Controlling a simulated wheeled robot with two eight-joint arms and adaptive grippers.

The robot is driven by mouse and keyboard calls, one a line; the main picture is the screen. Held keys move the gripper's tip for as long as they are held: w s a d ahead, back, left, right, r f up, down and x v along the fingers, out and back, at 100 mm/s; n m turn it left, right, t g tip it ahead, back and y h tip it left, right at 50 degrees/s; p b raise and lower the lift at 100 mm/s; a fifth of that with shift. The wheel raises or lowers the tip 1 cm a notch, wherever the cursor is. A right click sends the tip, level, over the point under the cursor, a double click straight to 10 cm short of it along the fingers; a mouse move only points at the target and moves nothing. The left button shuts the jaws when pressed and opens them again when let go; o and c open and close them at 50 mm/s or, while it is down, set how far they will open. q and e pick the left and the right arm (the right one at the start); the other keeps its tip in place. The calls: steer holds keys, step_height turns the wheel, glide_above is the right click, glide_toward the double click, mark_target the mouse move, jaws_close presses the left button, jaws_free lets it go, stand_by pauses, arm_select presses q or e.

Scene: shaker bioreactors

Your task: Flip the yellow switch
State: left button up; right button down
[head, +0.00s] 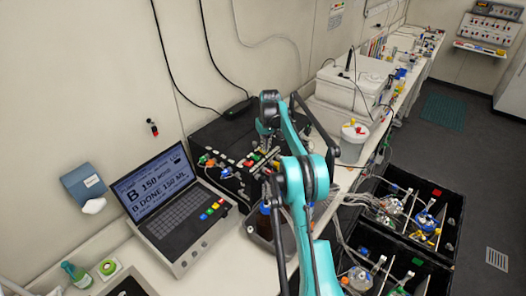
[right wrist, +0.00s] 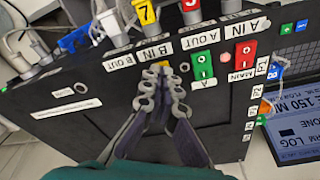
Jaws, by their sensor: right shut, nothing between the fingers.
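The black control box (head: 215,133) has a row of coloured parts along its front edge. In the right wrist view, a small patch of yellow (right wrist: 164,64) shows at my fingertips under the "B IN" label; most of it is hidden, so I cannot tell the switch's position. A green switch (right wrist: 203,68) and a red switch (right wrist: 243,55) marked MAIN sit to its right. My right gripper (right wrist: 164,72) is shut and empty, its tips at or very near the yellow patch; contact is unclear. In the head view the right gripper (head: 265,136) is above the box. My left gripper is out of view.
A yellow numbered block (right wrist: 147,12) and a red one (right wrist: 191,8) stand behind the switches, beside tubing and connectors. A laptop (head: 165,205) is left of the box. A white bucket (head: 352,143) stands to the right, with black crates (head: 400,245) beyond the bench edge.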

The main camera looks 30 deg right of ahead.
steer(key=shift+r+p, duration=1.95)
steer(key=shift+r, duration=1.45)
steer(key=shift+s+a+b, duration=0.1)
steer(key=shift+a+b, duration=0.2)
steer(key=shift+b, duration=0.2)
steer(key=s+a+f+t+b, duration=0.3)
steer(key=s+a+f+b, duration=0.1)
steer(key=s+a+b, duration=1.25)
steer(key=s+a+f+t+b, duration=0.1)
steer(key=s+a+f+b, duration=0.4)
steer(key=s+f+b, duration=0.3)
steer(key=s+a+f+n+t+b, duration=0.1)
steer(key=s+a+f+b, duration=0.4)
steer(key=s+f+b, duration=0.4)
steer(key=s+f, duration=0.4)
steer(key=f, duration=0.4)
steer(key=shift+s+a+f+n, duration=0.2)
steer(key=shift+s+n, duration=0.1)
steer(key=shift+s, duration=0.1)
